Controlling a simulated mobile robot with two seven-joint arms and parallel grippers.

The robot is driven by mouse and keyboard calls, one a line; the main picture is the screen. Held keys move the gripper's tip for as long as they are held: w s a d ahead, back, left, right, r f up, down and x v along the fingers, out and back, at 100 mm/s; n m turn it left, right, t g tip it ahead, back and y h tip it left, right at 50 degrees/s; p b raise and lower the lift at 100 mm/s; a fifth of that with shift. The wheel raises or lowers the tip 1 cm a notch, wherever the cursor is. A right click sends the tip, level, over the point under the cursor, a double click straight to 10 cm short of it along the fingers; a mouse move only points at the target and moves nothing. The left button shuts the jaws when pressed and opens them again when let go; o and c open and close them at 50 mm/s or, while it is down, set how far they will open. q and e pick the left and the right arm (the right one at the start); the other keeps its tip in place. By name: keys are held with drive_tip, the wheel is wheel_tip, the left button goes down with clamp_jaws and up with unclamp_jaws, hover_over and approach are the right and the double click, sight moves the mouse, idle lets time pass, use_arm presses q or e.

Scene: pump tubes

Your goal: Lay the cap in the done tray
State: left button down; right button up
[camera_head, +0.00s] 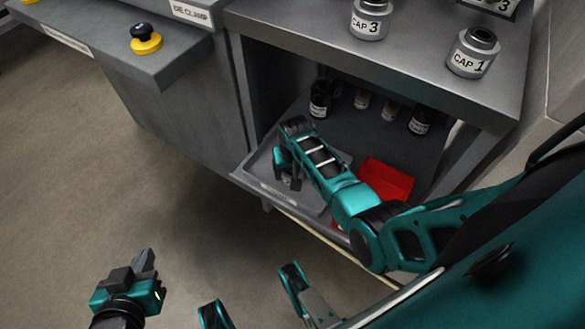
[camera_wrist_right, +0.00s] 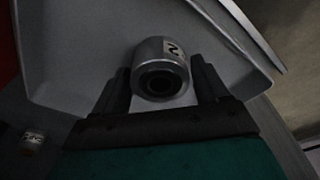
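The cap is a grey metal cylinder with a dark hole and a "2" on its label. It sits between the two black fingers of my right gripper (camera_head: 288,176) in the right wrist view, where the cap (camera_wrist_right: 163,74) shows with its hole facing the camera. The fingers appear to touch its sides. The grey tray (camera_head: 250,171) with a label on its front edge lies under this gripper on the cabinet's lower shelf. Whether the cap rests on the tray floor is unclear. My left gripper (camera_head: 146,264) is away over the floor, apparently empty; its finger gap is unclear.
A red tray (camera_head: 386,181) lies right of the grey tray. Several dark and small bottles stand at the back of the shelf, such as a black one (camera_head: 320,98). Caps labelled 3 (camera_head: 369,22) and 1 (camera_head: 471,56) stand on the cabinet top above.

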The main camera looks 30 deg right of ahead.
drive_tip(key=shift+o, duration=1.3)
drive_tip(key=shift+r, duration=0.15)
drive_tip(key=shift+s+r+p, duration=0.1)
drive_tip(key=shift+r+p, duration=0.55)
drive_tip(key=shift+p, duration=0.1)
drive_tip(key=r+p, duration=0.4)
drive_tip(key=p, duration=0.1)
drive_tip(key=s+r+p, duration=0.1)
drive_tip(key=r+p, duration=0.2)
drive_tip(key=shift+a, duration=0.15)
use_arm(q)
wheel_tip(320, 180, up, 10)
drive_tip(key=s+a+y+p, duration=0.1)
drive_tip(key=a+p, duration=0.1)
drive_tip(key=p, duration=0.2)
drive_tip(key=shift+s+a+f+p, duration=0.2)
drive_tip(key=shift+s+a+p, duration=0.2)
use_arm(e)
drive_tip(key=s+a+r+n+t+y, duration=0.1)
drive_tip(key=s+a+r+n+t, duration=0.1)
drive_tip(key=s+r+t, duration=0.2)
drive_tip(key=s+a+r+n+t+y, duration=0.1)
drive_tip(key=s+r+t, duration=0.4)
drive_tip(key=s+r, duration=0.5)
wheel_tip(320, 180, up, 2)
drive_tip(key=a+n, duration=0.1)
drive_tip(key=n, duration=0.1)
drive_tip(key=shift+a+n+y, duration=0.3)
drive_tip(key=shift+a+y, duration=0.1)
